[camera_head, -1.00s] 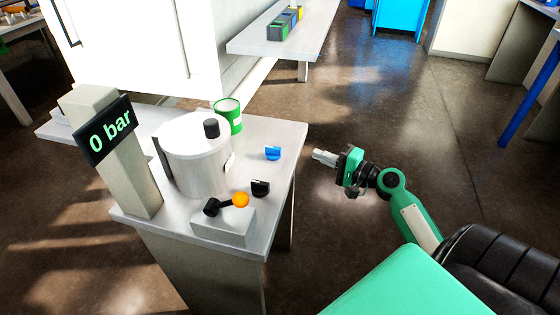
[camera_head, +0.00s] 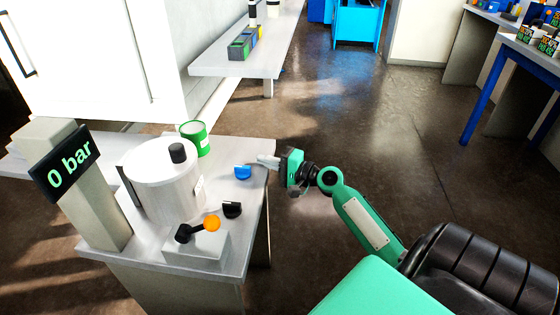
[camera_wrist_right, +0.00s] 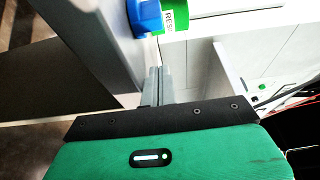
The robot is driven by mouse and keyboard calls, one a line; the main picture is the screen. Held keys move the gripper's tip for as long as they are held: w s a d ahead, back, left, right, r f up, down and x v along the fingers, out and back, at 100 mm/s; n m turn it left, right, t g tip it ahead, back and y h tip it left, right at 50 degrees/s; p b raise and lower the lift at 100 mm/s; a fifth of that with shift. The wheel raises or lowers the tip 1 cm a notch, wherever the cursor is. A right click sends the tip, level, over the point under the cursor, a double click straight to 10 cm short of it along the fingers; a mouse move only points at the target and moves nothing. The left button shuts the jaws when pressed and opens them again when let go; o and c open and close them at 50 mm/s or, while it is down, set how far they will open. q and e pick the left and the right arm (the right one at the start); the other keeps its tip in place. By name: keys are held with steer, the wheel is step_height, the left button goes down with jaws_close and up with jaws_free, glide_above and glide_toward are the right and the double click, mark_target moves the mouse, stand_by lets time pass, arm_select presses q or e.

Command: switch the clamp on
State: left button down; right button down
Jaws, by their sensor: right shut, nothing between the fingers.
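A blue knob (camera_head: 243,172) sits on the right part of the grey table top (camera_head: 250,148). A black knob (camera_head: 231,209) is nearer the front. A lever with an orange ball (camera_head: 212,224) is on a pale box (camera_head: 197,248) at the front edge. I cannot tell which of these is the clamp's switch. My right gripper (camera_head: 264,161) is shut and empty, just right of the blue knob, at the table's right edge. In the right wrist view the fingers (camera_wrist_right: 160,75) point toward the blue knob (camera_wrist_right: 144,16), with a small gap. My left gripper is not in view.
A lidded white pot (camera_head: 163,190) stands mid-table, with a green can (camera_head: 195,138) behind it. A post with a "0 bar" display (camera_head: 66,164) stands at the left. Open floor lies right of the table.

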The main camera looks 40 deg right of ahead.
mark_target(257, 173)
steer(key=shift+w+a, duration=0.75)
steer(key=shift+w, duration=0.15)
steer(key=shift+s+a+p, duration=0.3)
steer(key=shift+s+a, duration=0.5)
steer(key=shift+s, duration=0.1)
steer(key=shift+s+a+r, duration=0.1)
steer(key=shift+s+a, duration=0.1)
steer(key=shift+a, duration=0.2)
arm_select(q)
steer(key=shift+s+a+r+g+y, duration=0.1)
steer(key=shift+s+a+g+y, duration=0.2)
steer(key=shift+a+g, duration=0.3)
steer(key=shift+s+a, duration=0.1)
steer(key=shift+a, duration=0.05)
